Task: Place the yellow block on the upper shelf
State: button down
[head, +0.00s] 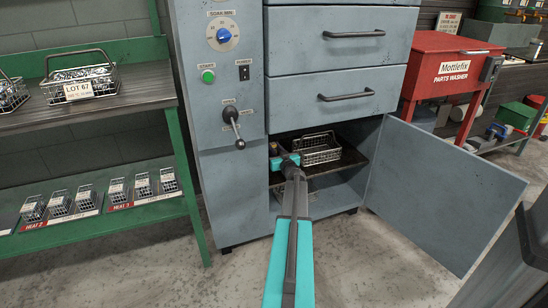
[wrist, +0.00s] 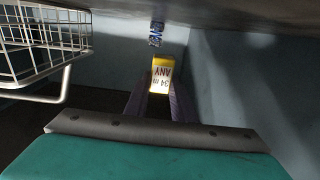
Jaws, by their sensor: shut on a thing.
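The yellow block (wrist: 160,76) shows in the wrist view with a white label on its face, the lettering upside down. My gripper (wrist: 160,92) is shut on it, with a dark finger on either side. In the head view my gripper (head: 276,152) is inside the open cabinet, at the left of the opening, over the upper shelf (head: 340,171). The block is hidden from the head camera. I cannot tell whether the block touches the shelf.
A wire basket (head: 318,148) stands on the upper shelf just right of my gripper; it also shows in the wrist view (wrist: 45,40). A small blue item (wrist: 156,33) is beyond the block. The cabinet door (head: 430,190) is swung open to the right.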

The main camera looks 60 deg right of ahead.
notch_tip(320, 180, down, 4)
jog(key=shift+f+b, duration=0.2)
jog(key=shift+b, duration=1.05)
jog(key=shift+w+d+f+b, duration=0.1)
jog(key=shift+d+b, duration=0.05)
jog(key=shift+b, duration=0.2)
jog(key=c, duration=1.5)
grip_release()
jog(key=shift+f, duration=0.1)
jog(key=shift+r, duration=0.2)
jog(key=shift+p+v, duration=0.4)
jog(key=shift+v, duration=0.45)
jog(key=shift+p+v, duration=1.6)
jog(key=shift+v, duration=3.55)
jog(key=shift+w, duration=0.1)
